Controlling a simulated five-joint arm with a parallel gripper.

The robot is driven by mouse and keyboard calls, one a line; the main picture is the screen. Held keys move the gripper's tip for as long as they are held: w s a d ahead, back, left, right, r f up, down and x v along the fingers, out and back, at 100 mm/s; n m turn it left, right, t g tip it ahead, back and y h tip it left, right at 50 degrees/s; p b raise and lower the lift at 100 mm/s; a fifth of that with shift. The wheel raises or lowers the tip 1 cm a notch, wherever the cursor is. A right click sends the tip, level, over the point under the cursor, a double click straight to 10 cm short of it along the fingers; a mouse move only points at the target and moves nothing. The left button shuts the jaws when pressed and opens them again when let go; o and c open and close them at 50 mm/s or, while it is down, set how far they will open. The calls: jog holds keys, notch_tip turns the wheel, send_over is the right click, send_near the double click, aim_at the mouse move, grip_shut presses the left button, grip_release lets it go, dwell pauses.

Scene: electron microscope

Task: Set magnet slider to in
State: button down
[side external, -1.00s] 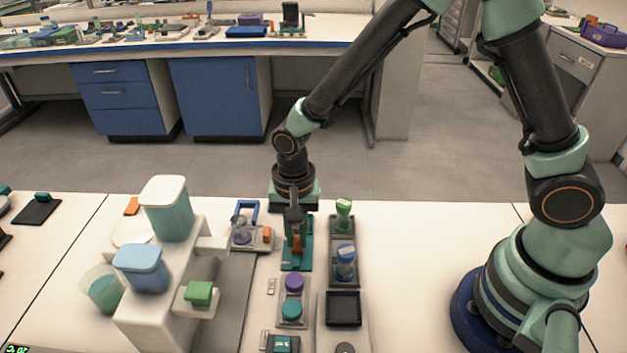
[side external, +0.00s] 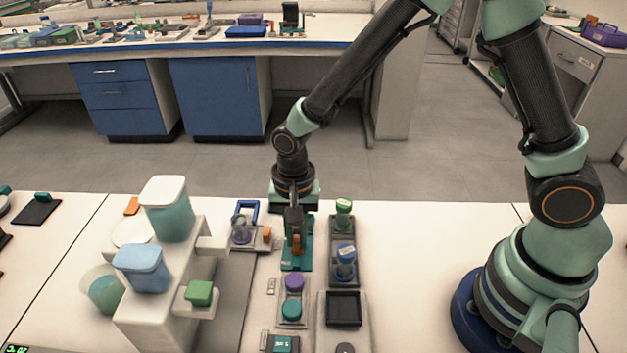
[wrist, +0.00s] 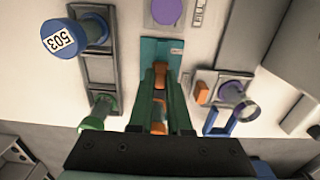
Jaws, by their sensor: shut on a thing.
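The magnet slider appears to be the teal plate (side external: 296,262) with an orange handle (side external: 297,244), in the middle of the bench. In the wrist view the teal plate (wrist: 161,48) runs under my fingers, and orange (wrist: 158,108) shows between them. My gripper (side external: 295,232) points down over the plate and is shut on the orange handle. It also shows in the wrist view (wrist: 160,76). The fingers hide much of the handle and part of the plate, and I cannot read any position marking on it.
A grey holder with a blue-capped vial (side external: 345,262) and a green-capped vial (side external: 343,206) stands close right. A tray with a clear vial (side external: 240,228) is close left. Purple (side external: 294,283) and teal knobs sit in front. A white stand (side external: 160,315) with containers is further left.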

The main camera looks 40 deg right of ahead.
dwell(0.3)
jog(key=shift+w+d, duration=1.25)
jog(key=c, duration=0.9)
grip_release()
jog(key=shift+o, duration=0.2)
jog(key=shift+r, duration=0.15)
notch_tip(320, 180, up, 12)
